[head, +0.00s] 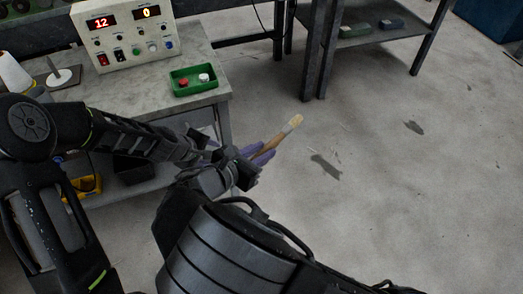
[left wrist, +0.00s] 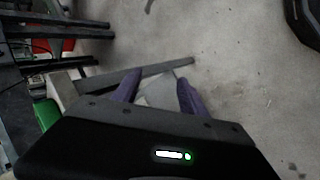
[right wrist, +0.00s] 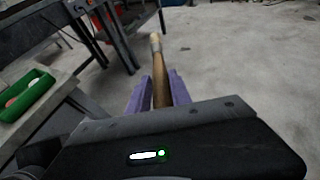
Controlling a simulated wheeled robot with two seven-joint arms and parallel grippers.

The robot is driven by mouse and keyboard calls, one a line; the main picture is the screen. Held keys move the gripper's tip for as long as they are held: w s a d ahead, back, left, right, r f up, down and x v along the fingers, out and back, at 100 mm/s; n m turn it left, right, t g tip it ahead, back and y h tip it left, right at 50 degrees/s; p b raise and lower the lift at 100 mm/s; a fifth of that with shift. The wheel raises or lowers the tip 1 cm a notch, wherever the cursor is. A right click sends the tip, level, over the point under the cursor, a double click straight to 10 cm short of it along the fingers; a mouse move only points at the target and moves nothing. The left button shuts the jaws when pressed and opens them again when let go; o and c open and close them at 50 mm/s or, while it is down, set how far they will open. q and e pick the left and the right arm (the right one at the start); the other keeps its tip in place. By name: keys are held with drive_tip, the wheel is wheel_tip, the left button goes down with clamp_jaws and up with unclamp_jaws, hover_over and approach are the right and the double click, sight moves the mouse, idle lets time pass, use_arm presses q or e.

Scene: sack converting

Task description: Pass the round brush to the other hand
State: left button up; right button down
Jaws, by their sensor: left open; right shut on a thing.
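The round brush has a brown wooden handle, a pale metal band and light bristles. In the head view its bristle end (head: 295,121) points up and right, beyond my right gripper (head: 260,155). The right gripper's purple fingers are shut on the handle. In the right wrist view the brush (right wrist: 159,75) stands out between the fingers (right wrist: 160,93), bristles away from me. My left gripper (left wrist: 158,90) is open and empty in the left wrist view, with no brush visible between its fingers. In the head view the left arm ends close beside the right gripper; its fingers are hard to make out.
A workbench (head: 205,58) at left holds a control box (head: 122,32) with red and yellow displays and a green tray (head: 194,80) with small red and white items. A yellow bin (head: 82,187) is below. A dark shelf (head: 370,38) stands behind. Concrete floor at right is open.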

drive_tip(key=shift+d, duration=0.1)
use_arm(q)
drive_tip(key=s+d+f+m+g, duration=0.1)
drive_tip(key=s+d+f+m, duration=0.1)
drive_tip(key=s+f, duration=0.3)
drive_tip(key=s+d+f+m+g, duration=0.2)
drive_tip(key=s+d+f+m, duration=0.1)
drive_tip(key=s, duration=1.1)
drive_tip(key=s+d+f+m+g, duration=0.2)
drive_tip(key=s+f+m, duration=0.2)
drive_tip(key=s, duration=0.6)
wheel_tip(320, 180, down, 3)
drive_tip(key=shift+s+d+r+m, duration=0.2)
drive_tip(key=shift+d+m, duration=0.1)
drive_tip(key=shift+d, duration=0.1)
use_arm(e)
drive_tip(key=d+f+m+g+h, duration=0.1)
drive_tip(key=d+m+g+h, duration=0.1)
drive_tip(key=d, duration=1.7)
